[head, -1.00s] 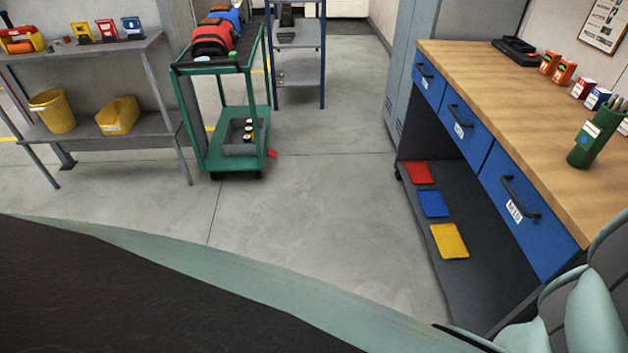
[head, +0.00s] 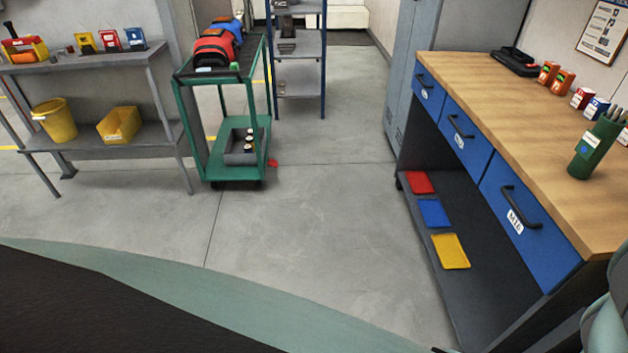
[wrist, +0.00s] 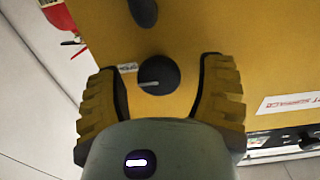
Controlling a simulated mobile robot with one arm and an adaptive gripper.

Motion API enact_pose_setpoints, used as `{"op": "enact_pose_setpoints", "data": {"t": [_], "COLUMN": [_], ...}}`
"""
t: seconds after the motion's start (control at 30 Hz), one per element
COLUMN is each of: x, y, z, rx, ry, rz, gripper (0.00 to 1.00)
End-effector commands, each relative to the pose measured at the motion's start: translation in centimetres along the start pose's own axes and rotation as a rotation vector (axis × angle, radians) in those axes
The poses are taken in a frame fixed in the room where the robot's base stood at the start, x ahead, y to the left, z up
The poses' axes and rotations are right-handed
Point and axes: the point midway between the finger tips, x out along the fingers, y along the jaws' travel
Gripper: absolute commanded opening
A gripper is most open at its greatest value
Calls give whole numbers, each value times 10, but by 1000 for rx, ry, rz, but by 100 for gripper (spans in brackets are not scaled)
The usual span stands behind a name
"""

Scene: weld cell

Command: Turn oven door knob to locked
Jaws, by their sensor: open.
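In the wrist view a round black knob (wrist: 158,75) with a pale pointer line sits on a yellow panel (wrist: 215,25), which looks like the oven door. The pointer line lies roughly level and points left. My gripper (wrist: 157,68) is open, with one ribbed yellow finger on each side of the knob and a visible gap to it on both sides. A small label (wrist: 127,69) is partly visible left of the knob; its text is too small to read. The oven and my gripper's fingers are not in the head view.
A black handle-like part (wrist: 143,12) sits above the knob. A white label with red print (wrist: 288,103) is at right on the panel. A red object (wrist: 60,15) is at upper left. In the head view, a workbench (head: 520,110) stands right, a green cart (head: 235,178) left; floor between is clear.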

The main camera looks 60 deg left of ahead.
Motion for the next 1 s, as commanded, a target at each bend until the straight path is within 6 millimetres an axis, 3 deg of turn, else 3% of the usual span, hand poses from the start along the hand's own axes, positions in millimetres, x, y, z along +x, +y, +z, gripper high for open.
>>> {"op": "enact_pose_setpoints", "data": {"t": [0.17, 0.8, 1.0], "x": [0, 0, 0], "y": [1, 1, 0], "z": [0, 0, 0], "rx": [0, 0, -9], "ry": [0, 1, 1], "rz": [2, 2, 1], "gripper": [71, 5, 2]}}
